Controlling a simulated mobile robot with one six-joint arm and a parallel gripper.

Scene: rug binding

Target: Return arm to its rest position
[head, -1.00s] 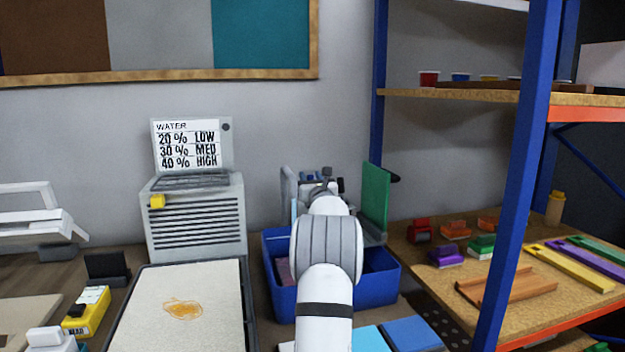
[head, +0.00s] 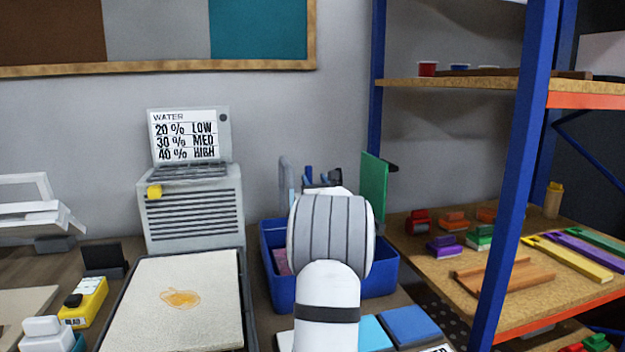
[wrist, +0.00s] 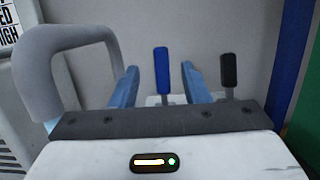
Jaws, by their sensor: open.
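My arm (head: 329,245) rises from the bottom centre of the head view, in front of the blue bin (head: 281,297). Its own links mostly hide my gripper there. In the wrist view my gripper (wrist: 158,72) shows two blue fingers standing apart, with nothing held between them. A blue-handled tool (wrist: 162,72) and a black-handled tool (wrist: 229,70) stand upright beyond the fingers, against the wall. A thick grey curved handle (wrist: 60,62) is at the left of that view. I cannot tell its distance from the fingers.
A grey vented unit with a water-level sign (head: 188,135) stands left of the bin. A tray with a stained beige mat (head: 205,330) lies in front. A blue-post shelf (head: 521,150) with coloured pieces is close on the right. A green panel (head: 374,190) stands behind the bin.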

